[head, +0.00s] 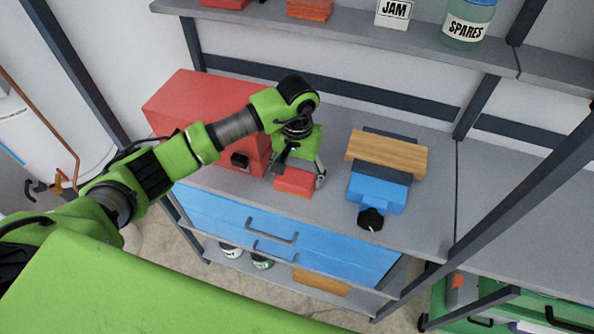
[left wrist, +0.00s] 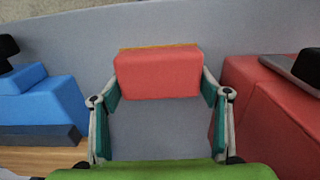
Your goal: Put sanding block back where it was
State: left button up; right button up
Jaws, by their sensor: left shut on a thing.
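The sanding block is a red block (head: 294,181) with a thin orange-yellow edge, at the front part of the grey worktop (head: 425,225). My left gripper (head: 299,176) is above it, pointing down, with its fingers shut on the block's two sides. In the left wrist view the block (left wrist: 158,74) sits between the fingertips (left wrist: 160,94). I cannot tell whether its underside touches the worktop. My right gripper is not in view.
Blue drawers (head: 285,235) are below.

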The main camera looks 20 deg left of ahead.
aim_at(297, 173)
pick_arm(q)
jog(key=shift+f, duration=0.2)
jog(key=o, duration=1.1)
jog(key=shift+c, duration=0.2)
jog(key=shift+r, duration=0.15)
jog(key=shift+r, duration=0.2)
notch_tip(297, 173, up, 12)
jog(key=b, duration=0.4)
jog(key=shift+f, duration=0.15)
